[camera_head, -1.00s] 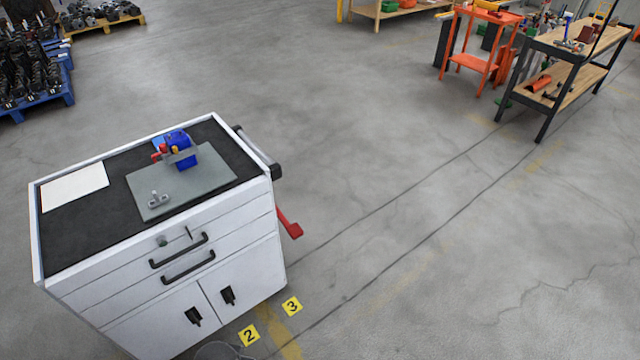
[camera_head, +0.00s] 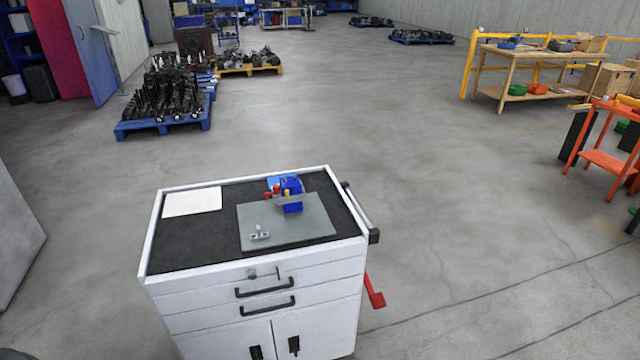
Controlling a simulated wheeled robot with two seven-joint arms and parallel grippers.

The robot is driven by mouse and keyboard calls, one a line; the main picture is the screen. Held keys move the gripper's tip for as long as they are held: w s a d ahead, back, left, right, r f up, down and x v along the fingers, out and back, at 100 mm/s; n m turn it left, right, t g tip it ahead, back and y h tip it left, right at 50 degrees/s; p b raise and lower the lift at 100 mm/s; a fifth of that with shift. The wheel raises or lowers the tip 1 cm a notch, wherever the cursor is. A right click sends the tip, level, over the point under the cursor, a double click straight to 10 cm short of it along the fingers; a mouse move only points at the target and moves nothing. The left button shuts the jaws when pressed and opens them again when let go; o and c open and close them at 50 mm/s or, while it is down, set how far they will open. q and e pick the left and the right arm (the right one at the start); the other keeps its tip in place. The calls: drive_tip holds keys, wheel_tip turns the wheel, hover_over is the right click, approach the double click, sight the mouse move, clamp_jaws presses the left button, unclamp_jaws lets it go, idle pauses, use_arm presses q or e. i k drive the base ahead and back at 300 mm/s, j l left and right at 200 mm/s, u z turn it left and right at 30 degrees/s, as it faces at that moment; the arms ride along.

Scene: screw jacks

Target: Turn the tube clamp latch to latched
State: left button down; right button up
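A small grey metal fitting with an upright pin (camera_head: 259,234) sits near the plate's front left corner. It may be the tube clamp, but it is too small to tell, and its latch position cannot be made out. Neither of my grippers is in view.
A white sheet (camera_head: 192,201) lies on the cart's black top. A side handle (camera_head: 360,212) and a red lever (camera_head: 374,291) stick out at the cart's right. Blue pallet (camera_head: 160,125), wooden table (camera_head: 540,58) and orange stand (camera_head: 604,160) are farther off. Floor between is clear.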

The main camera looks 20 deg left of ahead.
sight(276, 187)
drive_tip(key=i+l+z, duration=0.25)
drive_tip(key=i, duration=0.25)
drive_tip(key=i+l+z, duration=0.25)
drive_tip(key=i, duration=0.3)
drive_tip(key=i+l+z, duration=0.25)
drive_tip(key=i, duration=0.3)
drive_tip(key=i+j+u, duration=0.1)
drive_tip(key=i+u, duration=0.3)
drive_tip(key=i, duration=0.2)
drive_tip(key=i+l+u, duration=0.15)
drive_tip(key=i+u, duration=0.2)
drive_tip(key=i, duration=0.25)
drive_tip(key=i+l+u, duration=0.25)
drive_tip(key=i+u, duration=0.15)
drive_tip(key=i, duration=0.2)
drive_tip(key=i+j+u, duration=0.15)
drive_tip(key=i+u, duration=0.8)
drive_tip(key=i+l+u, duration=0.25)
drive_tip(key=i+u, duration=0.25)
drive_tip(key=i+l+u, duration=0.3)
drive_tip(key=u, duration=0.15)
drive_tip(key=i+l+u, duration=0.15)
drive_tip(key=u, duration=0.25)
drive_tip(key=i+l+u, duration=0.2)
drive_tip(key=u, duration=0.25)
drive_tip(key=i+l+u, duration=0.15)
drive_tip(key=l+u, duration=0.25)
drive_tip(key=i+l+u, duration=0.1)
drive_tip(key=u, duration=0.35)
drive_tip(key=l+u, duration=0.4)
